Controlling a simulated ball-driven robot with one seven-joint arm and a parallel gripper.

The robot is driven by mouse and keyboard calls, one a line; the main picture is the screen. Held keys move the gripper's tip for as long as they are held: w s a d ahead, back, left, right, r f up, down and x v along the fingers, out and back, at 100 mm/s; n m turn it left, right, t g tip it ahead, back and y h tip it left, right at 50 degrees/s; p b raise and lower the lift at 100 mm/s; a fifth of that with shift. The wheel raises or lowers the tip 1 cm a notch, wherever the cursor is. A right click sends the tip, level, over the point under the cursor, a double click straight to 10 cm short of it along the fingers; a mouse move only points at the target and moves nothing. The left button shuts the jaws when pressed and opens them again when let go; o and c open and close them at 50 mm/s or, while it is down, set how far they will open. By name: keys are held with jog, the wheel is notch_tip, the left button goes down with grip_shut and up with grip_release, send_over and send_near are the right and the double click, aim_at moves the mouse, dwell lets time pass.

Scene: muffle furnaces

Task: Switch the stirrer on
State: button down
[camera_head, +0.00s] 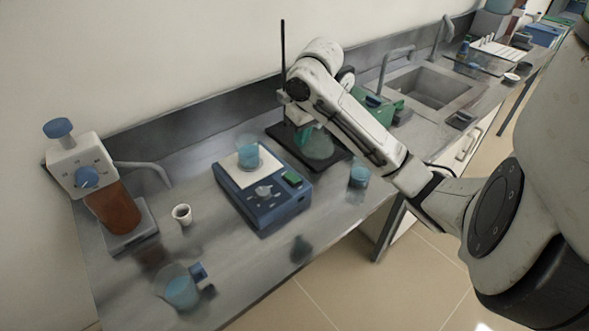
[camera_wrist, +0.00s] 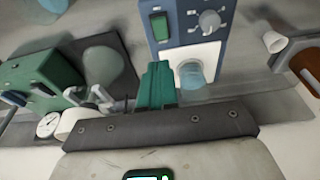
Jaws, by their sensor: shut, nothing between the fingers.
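The stirrer (camera_head: 262,215) is a blue box with a white top plate, standing on the bench in the middle of the head view. A beaker of blue liquid (camera_head: 248,152) stands on its plate. Its front panel has a grey knob (camera_head: 263,190) and a green rocker switch (camera_head: 292,178). In the wrist view the switch (camera_wrist: 160,27) and knob (camera_wrist: 209,20) show near the top. My gripper (camera_wrist: 157,72) has green fingers, shut and empty. In that view the fingertips appear below the switch, beside the plate. In the head view my gripper is partly hidden behind my arm, right of the stirrer.
A dark stand base (camera_head: 335,160) with an upright rod lies right of the stirrer. A small beaker (camera_head: 359,176) stands near it. A green device (camera_head: 397,108) and sink (camera_head: 437,88) lie to the right.

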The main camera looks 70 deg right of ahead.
send_over(295, 179)
jog(key=f, duration=1.2)
jog(key=shift+s+f, duration=0.15)
jog(key=shift+s, duration=0.15)
jog(key=shift+a+f, duration=0.1)
jog(key=shift+f, duration=0.6)
